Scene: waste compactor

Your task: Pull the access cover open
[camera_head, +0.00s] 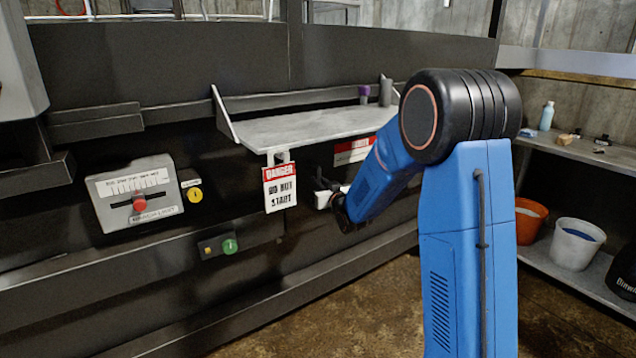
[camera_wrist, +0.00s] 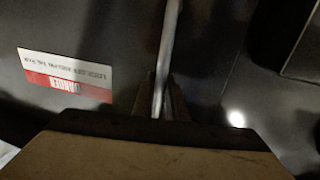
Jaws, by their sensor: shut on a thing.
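The access cover appears to be the dark panel under the grey shelf, with a red and white label; it shows in the wrist view (camera_wrist: 95,25), where the label looks upside down. A thin light-grey handle bar (camera_wrist: 168,45) runs down from the top of the wrist view to my gripper (camera_wrist: 160,95). My gripper is shut on this bar. In the head view my gripper (camera_head: 328,196) is at the panel, right of the danger tag, and my blue arm hides part of it. Any gap at the cover's edge cannot be made out.
A grey shelf (camera_head: 310,128) juts out above my gripper. A "Danger do not start" tag (camera_head: 280,187) hangs left of it. A control box (camera_head: 137,193) with a red knob is at left. A side shelf at right holds a white bucket (camera_head: 575,246). Floor in front is clear.

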